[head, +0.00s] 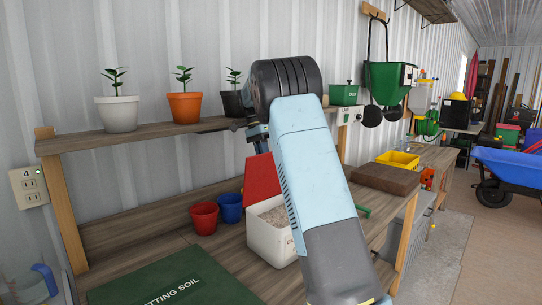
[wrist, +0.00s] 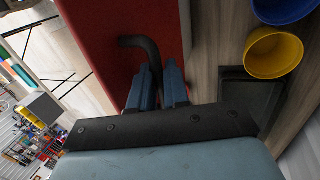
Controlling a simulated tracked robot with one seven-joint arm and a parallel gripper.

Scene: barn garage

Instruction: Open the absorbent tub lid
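The absorbent tub is a white box (head: 268,240) on the lower bench, partly hidden by my arm. Grey granules show in its open top. Its red lid (head: 262,179) stands raised, leaning at the tub's back edge. In the wrist view the red lid (wrist: 95,50) fills the upper left, with a dark bent handle (wrist: 135,42) on it. My gripper (wrist: 158,75) has its two blue fingers close on either side of the handle, and appears shut on it. In the head view the fingertips are hidden; only part of the wrist shows above the lid.
A red pot (head: 204,217) and a blue pot (head: 230,208) stand left of the tub. A yellow pot (wrist: 273,53) shows in the wrist view. A shelf (head: 130,137) with potted plants runs above.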

